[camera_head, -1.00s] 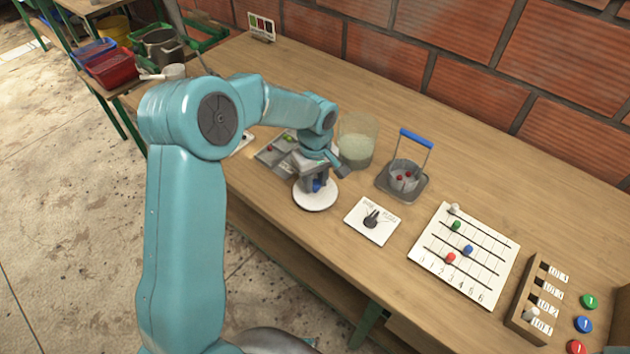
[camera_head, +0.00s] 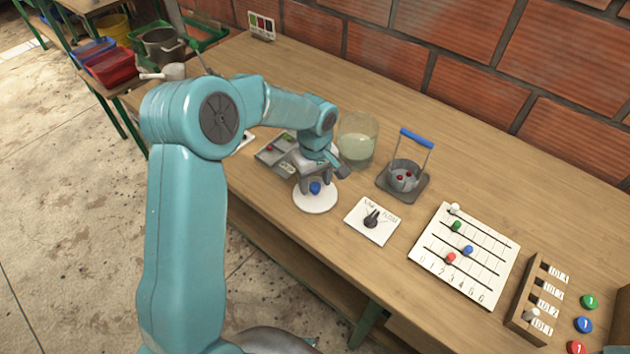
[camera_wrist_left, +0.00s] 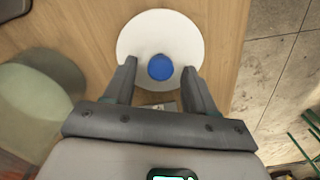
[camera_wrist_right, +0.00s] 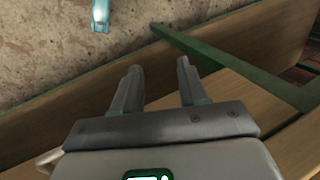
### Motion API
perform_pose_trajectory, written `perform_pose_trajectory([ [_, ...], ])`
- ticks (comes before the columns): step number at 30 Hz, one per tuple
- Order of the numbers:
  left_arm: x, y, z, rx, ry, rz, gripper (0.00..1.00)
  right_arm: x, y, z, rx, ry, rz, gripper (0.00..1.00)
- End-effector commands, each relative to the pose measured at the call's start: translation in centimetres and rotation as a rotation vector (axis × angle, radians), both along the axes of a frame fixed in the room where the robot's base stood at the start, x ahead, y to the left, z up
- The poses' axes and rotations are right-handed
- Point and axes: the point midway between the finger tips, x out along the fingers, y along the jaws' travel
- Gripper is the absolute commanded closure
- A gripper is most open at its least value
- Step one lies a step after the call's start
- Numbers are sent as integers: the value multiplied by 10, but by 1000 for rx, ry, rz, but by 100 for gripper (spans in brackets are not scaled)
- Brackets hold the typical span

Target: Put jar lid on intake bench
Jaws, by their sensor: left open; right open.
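The jar lid (camera_head: 315,201) is a white disc with a blue knob, lying flat on the wooden intake bench (camera_head: 400,110) near its front edge. It also shows in the left wrist view (camera_wrist_left: 160,28). My left gripper (camera_head: 316,186) is open over the lid. In the left wrist view its two fingers (camera_wrist_left: 158,78) stand apart on either side of the knob, and I cannot tell whether they touch it. My right gripper (camera_wrist_right: 157,75) is open and empty, seen only in the right wrist view, with a wooden surface and green frame beyond it.
A glass jar (camera_head: 357,140) of pale liquid stands behind the lid. A dial card (camera_head: 372,221), a blue-handled basket (camera_head: 404,175) and a pegged board (camera_head: 464,254) stand to the right. A grey tray (camera_head: 272,152) lies behind the wrist. Bare bench lies at the back.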

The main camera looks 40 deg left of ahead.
Motion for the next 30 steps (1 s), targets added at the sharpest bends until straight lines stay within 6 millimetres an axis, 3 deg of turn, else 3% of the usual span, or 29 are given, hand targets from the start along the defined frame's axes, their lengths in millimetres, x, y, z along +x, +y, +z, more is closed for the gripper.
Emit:
perform_pose_trajectory([
  [9,2,0,73,1,-7,0,44,0,0,-2,0,1,0,57],
  [15,1,0,105,0,-4,0,44,0,0,-2,0,1,0,57],
  [30,1,0,113,0,-1,0,44,0,0,-1,0,1,0,57],
])
